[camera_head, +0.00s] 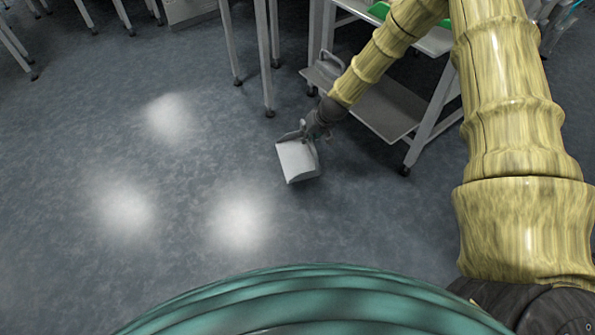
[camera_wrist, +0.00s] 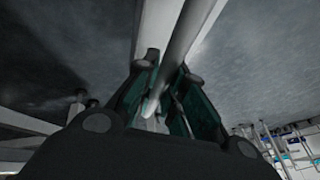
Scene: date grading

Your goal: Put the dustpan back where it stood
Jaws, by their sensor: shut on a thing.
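The light grey dustpan (camera_head: 297,160) is just above or on the blue-grey floor, in the middle of the head view; I cannot tell if it touches the floor. Its pan opens toward the bottom of the picture. My gripper (camera_head: 311,130) is at its back edge and shut on its handle, which my arm partly hides. In the wrist view the pale handle bar (camera_wrist: 190,32) runs between the fingers of my gripper (camera_wrist: 162,98). The pan itself is not clear in the wrist view.
A grey trolley (camera_head: 385,108) with a lower shelf and wheels stands close to the right of the dustpan. Table legs (camera_head: 265,60) stand behind it. The floor (camera_head: 170,190) to the left and in front is open, with bright light spots.

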